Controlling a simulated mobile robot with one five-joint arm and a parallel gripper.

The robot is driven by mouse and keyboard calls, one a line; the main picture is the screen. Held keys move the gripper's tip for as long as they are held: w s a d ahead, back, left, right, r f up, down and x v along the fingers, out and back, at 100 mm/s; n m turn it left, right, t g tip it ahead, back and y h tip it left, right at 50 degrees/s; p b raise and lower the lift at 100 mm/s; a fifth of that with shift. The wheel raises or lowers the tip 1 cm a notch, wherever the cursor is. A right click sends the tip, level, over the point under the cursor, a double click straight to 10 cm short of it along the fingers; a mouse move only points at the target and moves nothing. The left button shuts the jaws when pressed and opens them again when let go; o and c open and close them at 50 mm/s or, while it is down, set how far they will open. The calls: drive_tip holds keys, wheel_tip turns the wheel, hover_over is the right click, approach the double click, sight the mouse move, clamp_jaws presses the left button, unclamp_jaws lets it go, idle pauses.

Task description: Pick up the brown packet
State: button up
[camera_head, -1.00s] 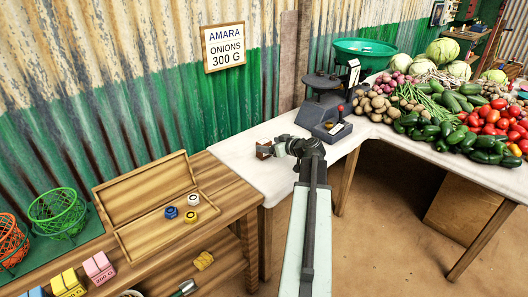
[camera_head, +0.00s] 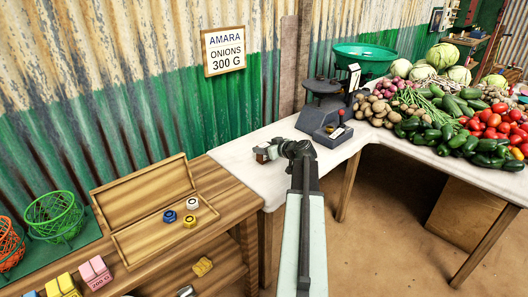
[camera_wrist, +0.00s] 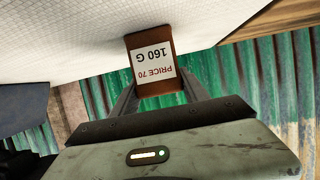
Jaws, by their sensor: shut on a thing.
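The brown packet (camera_wrist: 150,38) has a white label reading "PRICE 70" and "160 G", upside down in the wrist view. My gripper (camera_wrist: 155,88) is shut on the packet, one finger on each side of it. In the head view my gripper (camera_head: 272,151) is over the white table's (camera_head: 250,172) left part, with the packet (camera_head: 261,155) small at its tip. I cannot tell whether the packet touches the table.
A dark scale (camera_head: 326,115) with a green pan (camera_head: 365,55) stands behind my arm. Vegetables cover the table's right side. At left, a wooden bench holds an open wooden box (camera_head: 140,195), small round weights (camera_head: 181,210) and wire baskets (camera_head: 55,215).

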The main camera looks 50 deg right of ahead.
drive_tip(key=shift+r+p, duration=0.6)
drive_tip(key=r+p, duration=0.3)
drive_tip(key=shift+s, duration=0.2)
drive_tip(key=s+d, duration=0.1)
drive_tip(key=s, duration=1.4)
drive_tip(key=shift+s+r+p, duration=0.35)
drive_tip(key=shift+s, duration=0.1)
